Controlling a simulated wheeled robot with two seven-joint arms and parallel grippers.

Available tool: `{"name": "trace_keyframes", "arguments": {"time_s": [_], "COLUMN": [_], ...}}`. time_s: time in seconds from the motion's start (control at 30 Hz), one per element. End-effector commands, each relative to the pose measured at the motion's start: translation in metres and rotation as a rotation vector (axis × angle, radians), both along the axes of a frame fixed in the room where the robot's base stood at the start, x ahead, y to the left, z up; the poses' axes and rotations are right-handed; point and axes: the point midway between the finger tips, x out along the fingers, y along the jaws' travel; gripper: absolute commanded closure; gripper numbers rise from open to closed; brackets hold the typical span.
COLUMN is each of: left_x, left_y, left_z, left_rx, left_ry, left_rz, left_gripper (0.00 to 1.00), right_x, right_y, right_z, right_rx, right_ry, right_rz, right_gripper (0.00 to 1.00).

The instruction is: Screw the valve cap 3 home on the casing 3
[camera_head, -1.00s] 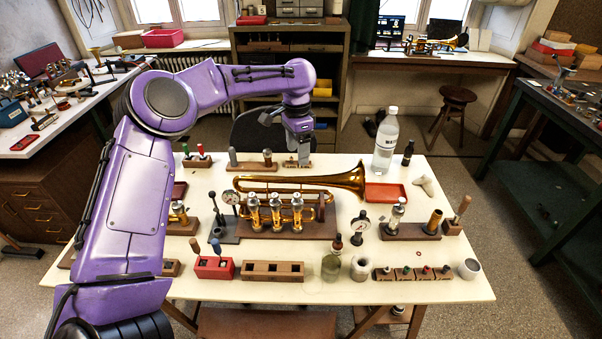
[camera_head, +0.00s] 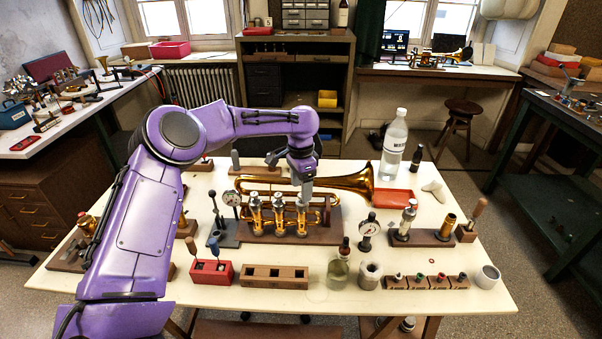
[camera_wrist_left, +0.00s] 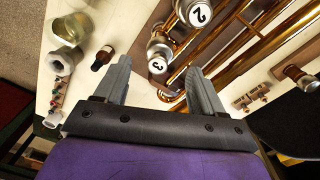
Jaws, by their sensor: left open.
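The brass horn (camera_head: 350,183) lies on a dark wooden stand with three upright valve casings. Casing 3 (camera_head: 302,222) is the rightmost, and my left gripper (camera_head: 305,196) is just above it. In the left wrist view, a silver top marked 3 (camera_wrist_left: 158,62) shows between and beyond the fingertips of the open left gripper (camera_wrist_left: 160,78). The fingers appear apart from it. I cannot tell how far valve cap 3 is screwed down. The neighbouring top marked 2 (camera_wrist_left: 196,14) is close by. My right gripper is not in view.
Near the horn stand a dial gauge (camera_head: 369,230), a glass bottle (camera_head: 338,272) and a white jar (camera_head: 369,275). A red block (camera_head: 212,272) and an empty wooden rack (camera_head: 275,277) are in front. A tall clear bottle (camera_head: 393,147) stands behind right.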

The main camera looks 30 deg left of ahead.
Motion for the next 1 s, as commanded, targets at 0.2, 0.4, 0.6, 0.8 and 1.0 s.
{"name": "trace_keyframes", "arguments": {"time_s": [0.2,0.4,0.6,0.8,1.0], "left_x": [-0.001,-0.001,-0.001,-0.001,0.000], "left_y": [-0.001,-0.001,-0.001,-0.001,0.000], "left_z": [-0.038,-0.051,-0.051,-0.051,-0.050], "left_rx": [-0.001,0.000,0.000,0.001,0.001], "left_ry": [0.002,-0.001,-0.001,-0.002,-0.004], "left_rz": [0.001,0.001,0.001,0.001,0.002], "left_gripper": [0.31,0.31,0.31,0.88,0.89], "right_x": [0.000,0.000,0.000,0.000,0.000], "right_y": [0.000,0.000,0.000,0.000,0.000], "right_z": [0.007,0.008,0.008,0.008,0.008], "right_rx": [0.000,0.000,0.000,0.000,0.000], "right_ry": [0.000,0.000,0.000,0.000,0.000], "right_rz": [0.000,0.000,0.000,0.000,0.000], "right_gripper": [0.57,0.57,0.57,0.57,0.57]}}
